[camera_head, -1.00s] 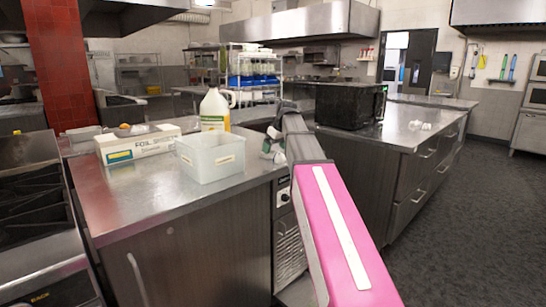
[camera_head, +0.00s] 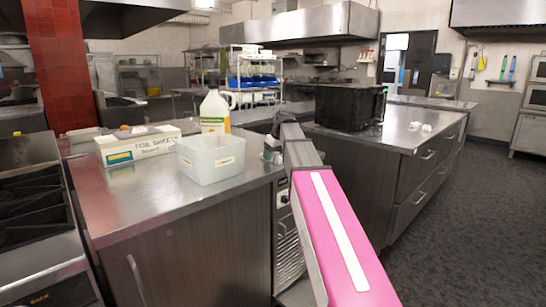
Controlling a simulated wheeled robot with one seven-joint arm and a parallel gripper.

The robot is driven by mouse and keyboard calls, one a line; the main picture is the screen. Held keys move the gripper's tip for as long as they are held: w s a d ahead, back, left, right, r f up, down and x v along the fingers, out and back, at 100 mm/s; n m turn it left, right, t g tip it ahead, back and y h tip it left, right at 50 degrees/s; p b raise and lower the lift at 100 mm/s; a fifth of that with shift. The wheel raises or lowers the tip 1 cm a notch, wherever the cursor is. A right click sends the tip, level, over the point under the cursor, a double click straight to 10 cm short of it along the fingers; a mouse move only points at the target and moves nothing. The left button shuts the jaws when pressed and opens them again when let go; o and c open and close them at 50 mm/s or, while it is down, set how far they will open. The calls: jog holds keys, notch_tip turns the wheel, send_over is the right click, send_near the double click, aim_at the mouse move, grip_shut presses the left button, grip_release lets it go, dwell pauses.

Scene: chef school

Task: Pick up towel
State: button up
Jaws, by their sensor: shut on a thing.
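My arm reaches up to the edge of the left steel counter (camera_head: 130,205). My gripper (camera_head: 270,151) is at its far end, small and partly hidden behind my own arm, beside the clear plastic bin. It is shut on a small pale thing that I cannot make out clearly. I cannot tell a towel for certain anywhere in view.
On the left counter stand a translucent bin (camera_head: 211,160), a foil sheets box (camera_head: 137,147) and a jug (camera_head: 214,110). A black microwave (camera_head: 348,107) and small white items (camera_head: 420,126) sit on the right counter (camera_head: 405,138). Floor at right (camera_head: 470,220) is clear.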

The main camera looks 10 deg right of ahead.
notch_tip(320, 180, up, 10)
dwell(0.5)
jog(key=shift+o, duration=1.1)
jog(key=shift+c, duration=0.3)
jog(key=shift+s, duration=0.1)
